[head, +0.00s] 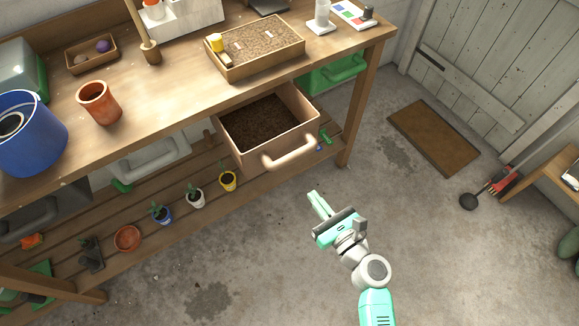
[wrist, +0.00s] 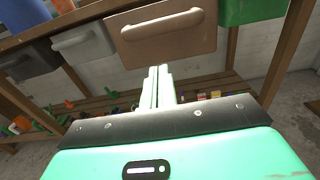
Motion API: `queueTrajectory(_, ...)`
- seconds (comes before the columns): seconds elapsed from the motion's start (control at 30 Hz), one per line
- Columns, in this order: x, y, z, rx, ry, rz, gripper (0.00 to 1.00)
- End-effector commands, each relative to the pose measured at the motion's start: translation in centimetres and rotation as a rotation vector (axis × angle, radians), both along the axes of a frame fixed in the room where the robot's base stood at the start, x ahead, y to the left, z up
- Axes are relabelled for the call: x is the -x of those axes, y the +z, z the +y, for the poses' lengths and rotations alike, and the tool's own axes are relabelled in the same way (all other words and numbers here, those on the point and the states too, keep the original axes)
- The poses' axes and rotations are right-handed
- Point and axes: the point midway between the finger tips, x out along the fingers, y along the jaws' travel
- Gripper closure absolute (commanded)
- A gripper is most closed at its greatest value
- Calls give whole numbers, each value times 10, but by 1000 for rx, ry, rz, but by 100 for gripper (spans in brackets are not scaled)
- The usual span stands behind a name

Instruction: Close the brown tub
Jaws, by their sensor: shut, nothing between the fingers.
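The brown tub (head: 309,121) is a drawer-like bin under the bench top, pulled out toward the front, with dark soil inside. Its pale curved handle (head: 289,154) is on the front face. In the wrist view the tub's front (wrist: 168,45) is at the top, with the handle (wrist: 162,22) across it. My gripper (head: 314,197) is in front of and below the tub, apart from it, over the concrete floor. Its fingers (wrist: 158,75) are together, with nothing between them; in the wrist view they point at the tub's lower edge.
A green tub (head: 335,73) sits to the right and a grey-white tub (head: 150,160) to the left, under the bench. A wooden tray (head: 255,72) is on the bench top above. Small potted plants (head: 195,197) stand on the lower shelf. Open floor surrounds my arm.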

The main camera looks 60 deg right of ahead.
Motion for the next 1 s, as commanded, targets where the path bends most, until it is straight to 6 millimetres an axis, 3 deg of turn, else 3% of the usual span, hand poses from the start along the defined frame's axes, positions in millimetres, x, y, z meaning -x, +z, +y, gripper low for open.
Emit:
queueTrajectory(0.17,-6,3,-3,0,0,-3,100)
queueTrajectory(0.7,-103,2,-50,7,2,-2,100)
queueTrajectory(1.0,-127,3,-61,5,2,-1,100)
